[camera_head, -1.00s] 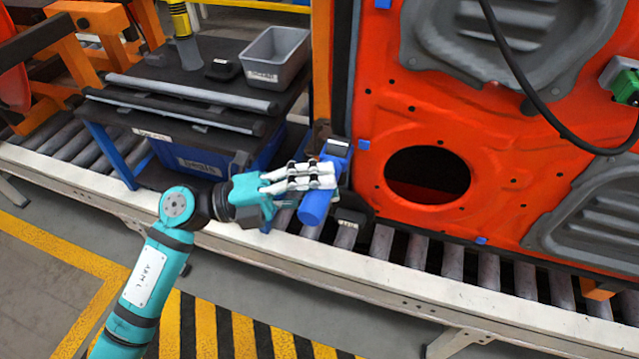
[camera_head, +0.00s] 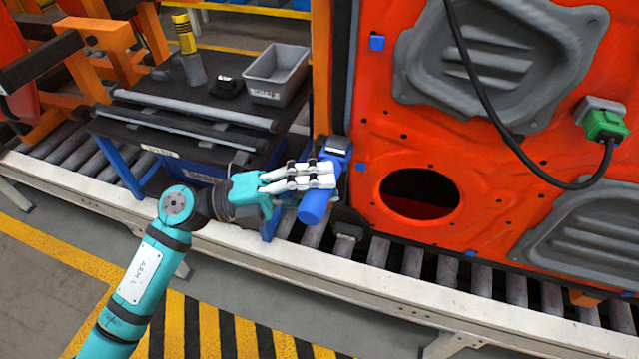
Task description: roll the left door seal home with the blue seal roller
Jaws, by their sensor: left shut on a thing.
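My left gripper (camera_head: 305,182) is shut on the blue seal roller (camera_head: 317,206). The roller's blue handle sticks out below the white fingers, and its grey and blue head points up beside the left edge of the orange door (camera_head: 400,155). A dark seal strip (camera_head: 340,68) runs down that door edge. The roller head is close to the strip's lower part; I cannot tell whether it touches. The fingers hide the middle of the roller. My right gripper is not in view.
A black-topped cart (camera_head: 205,105) at left holds long grey strips, a grey bin (camera_head: 277,74) and a yellow-banded bottle (camera_head: 188,50). A roller conveyor (camera_head: 400,255) with a white rail runs below the door. A black cable with a green connector (camera_head: 605,125) hangs before the door.

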